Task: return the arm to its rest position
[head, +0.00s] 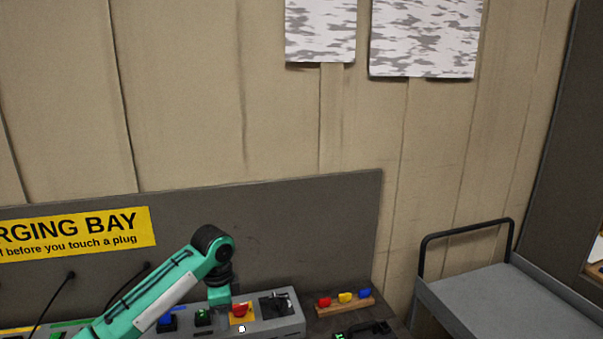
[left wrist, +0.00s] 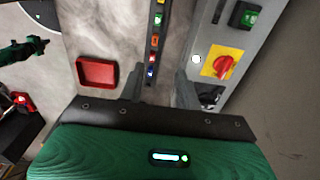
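My left arm (head: 160,292) comes in from the lower left in the head view. It is teal, bends at a black joint and drops in front of a grey control box; I cannot make out its fingertips there. In the left wrist view my left gripper (left wrist: 160,88) has its two grey fingers apart with nothing between them. Past the fingers lies a dark strip (left wrist: 156,22) with coloured sockets or buttons. My right gripper does not show in a way I can identify.
The grey control box (head: 291,320) carries a red knob (head: 240,310) on a yellow plate. A wooden block (head: 345,308) with coloured plugs stands to its right. A red tray (left wrist: 97,73) lies left of the fingers. A grey cart (head: 490,300) stands at the right.

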